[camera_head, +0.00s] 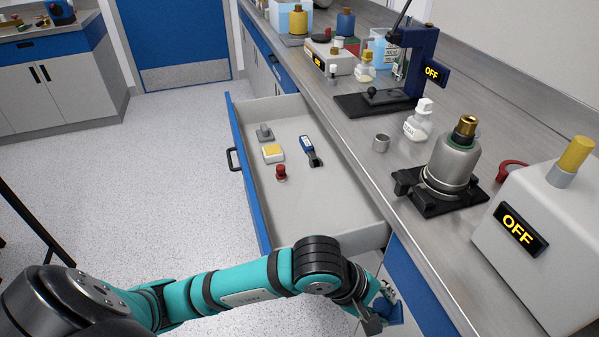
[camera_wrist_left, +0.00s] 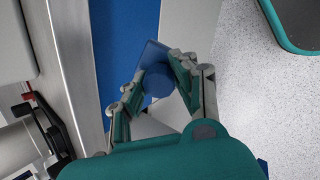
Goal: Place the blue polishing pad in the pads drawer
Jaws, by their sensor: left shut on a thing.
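My left gripper (camera_head: 378,308) is shut on the blue polishing pad (camera_head: 396,314), beside the blue cabinet front and outside the open drawer, at its near end. In the left wrist view the blue pad (camera_wrist_left: 154,72) sits between the fingertips of the left gripper (camera_wrist_left: 158,82), which hide part of it. An open drawer (camera_head: 340,205) with a blue front lies to the left of the counter. I cannot tell from any label whether it is the pads drawer. My right gripper is not in view.
The drawer holds a grey piece (camera_head: 264,133), a yellow-topped block (camera_head: 273,153), a red-knobbed piece (camera_head: 281,173) and a blue-black tool (camera_head: 309,150). Its near half is bare. On the counter stand a metal burner vessel (camera_head: 452,165), a white bottle (camera_head: 419,122) and an OFF box (camera_head: 540,240).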

